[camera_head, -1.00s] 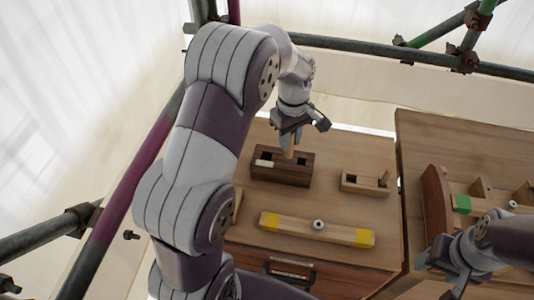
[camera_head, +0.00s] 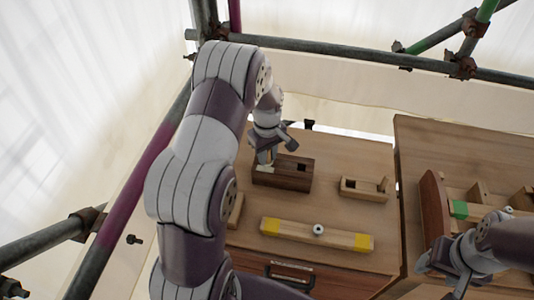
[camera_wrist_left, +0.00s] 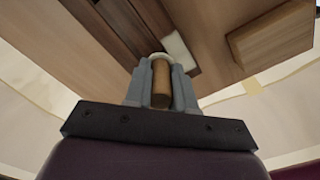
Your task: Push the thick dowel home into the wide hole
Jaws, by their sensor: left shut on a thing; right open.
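My left gripper (camera_head: 266,154) is over the left end of a dark brown block (camera_head: 296,184) on the wooden table. A dark square opening (camera_head: 292,172) shows in the block's top, right of the gripper. A pale piece (camera_wrist_left: 180,50) lies beside the fingers in the left wrist view. My right gripper (camera_head: 447,274) is open and empty at the lower right.
A small light wood box (camera_head: 362,190) stands right of the block. A long bar with yellow ends (camera_head: 315,233) lies in front. A second table at right holds a wooden rack with a green-marked piece (camera_head: 459,209). Scaffold poles (camera_head: 350,63) run behind.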

